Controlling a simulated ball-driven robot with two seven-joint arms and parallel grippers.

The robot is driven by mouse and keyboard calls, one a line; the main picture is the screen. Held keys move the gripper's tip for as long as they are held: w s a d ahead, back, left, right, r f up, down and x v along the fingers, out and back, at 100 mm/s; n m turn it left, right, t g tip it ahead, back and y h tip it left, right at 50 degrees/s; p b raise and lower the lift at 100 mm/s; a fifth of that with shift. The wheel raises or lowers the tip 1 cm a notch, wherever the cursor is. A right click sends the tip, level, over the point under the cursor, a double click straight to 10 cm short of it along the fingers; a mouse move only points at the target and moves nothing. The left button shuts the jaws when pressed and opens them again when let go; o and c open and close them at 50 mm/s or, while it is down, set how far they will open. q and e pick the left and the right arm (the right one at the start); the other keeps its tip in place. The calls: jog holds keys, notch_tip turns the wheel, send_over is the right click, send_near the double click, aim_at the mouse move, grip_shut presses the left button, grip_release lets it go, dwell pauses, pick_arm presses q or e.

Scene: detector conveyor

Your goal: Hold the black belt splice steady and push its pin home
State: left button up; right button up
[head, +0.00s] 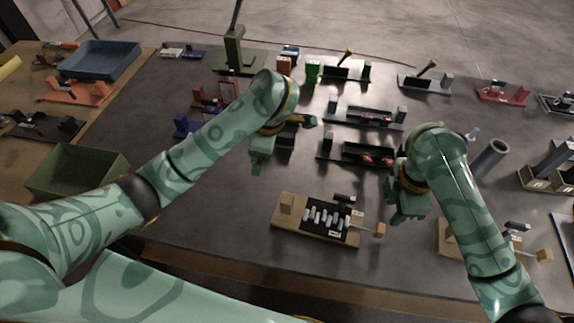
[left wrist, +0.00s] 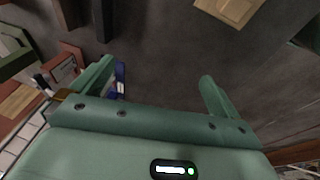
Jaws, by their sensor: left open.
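The black belt splice (head: 325,218) with several pale lacing loops lies on a wooden base at the front middle of the table. Its pin has a wooden block handle (head: 380,230) and sticks out at the right end of the base. My left gripper (head: 283,143) is open and empty, above the table behind and left of the splice. The left wrist view shows its two spread fingers (left wrist: 155,90) with bare dark table beyond. My right gripper (head: 402,210) hangs to the right of the splice, close above and behind the pin handle. Its finger gap does not show clearly.
A second wooden fixture (head: 446,236) with a similar handle (head: 543,255) is partly hidden by my right arm. Black fixtures (head: 355,153) with red parts stand behind the splice. A grey cylinder (head: 490,158) stands at right, a green bin (head: 75,172) at left.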

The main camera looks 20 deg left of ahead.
aim_at(287, 204)
pick_arm(q)
jog(key=s+d+m+g+h, duration=0.2)
jog(key=s+d+h, duration=0.1)
jog(key=s+d, duration=0.4)
jog(key=f, duration=0.5)
jog(key=w+f, duration=0.1)
jog(key=f, duration=0.8)
jog(key=shift+w+d+f, duration=0.3)
jog(key=shift+f, duration=0.05)
